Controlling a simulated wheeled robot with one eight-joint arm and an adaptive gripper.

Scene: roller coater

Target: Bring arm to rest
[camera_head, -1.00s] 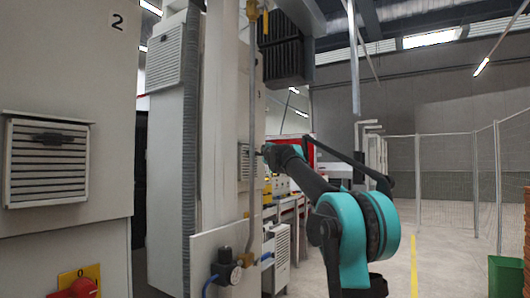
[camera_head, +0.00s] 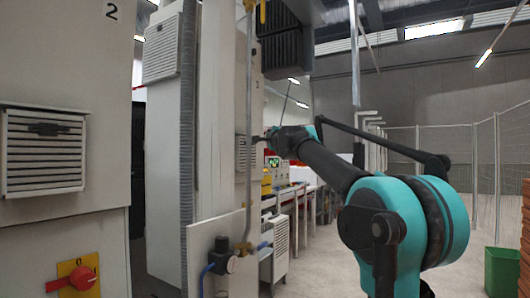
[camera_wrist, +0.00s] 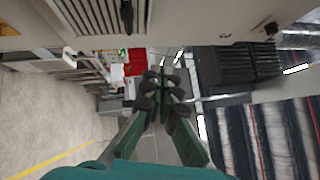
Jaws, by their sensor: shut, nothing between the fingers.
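My gripper (camera_wrist: 163,78) is shut and empty in the wrist view, its dark fingertips close together with nothing between them. In the head view my teal and black arm reaches from the lower right toward the middle. Its dark far end (camera_head: 262,140) appears beside the grey vertical pipe (camera_head: 249,120); I cannot tell how near it is. The gripper's fingers are too small to make out there.
At left stands a pale cabinet (camera_head: 60,250) with a vent and a red rotary switch (camera_head: 83,278). A regulator (camera_head: 222,258) with blue hoses is on a low panel. A green bin (camera_head: 502,272) and a wire fence (camera_head: 482,180) stand right, with open floor before them.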

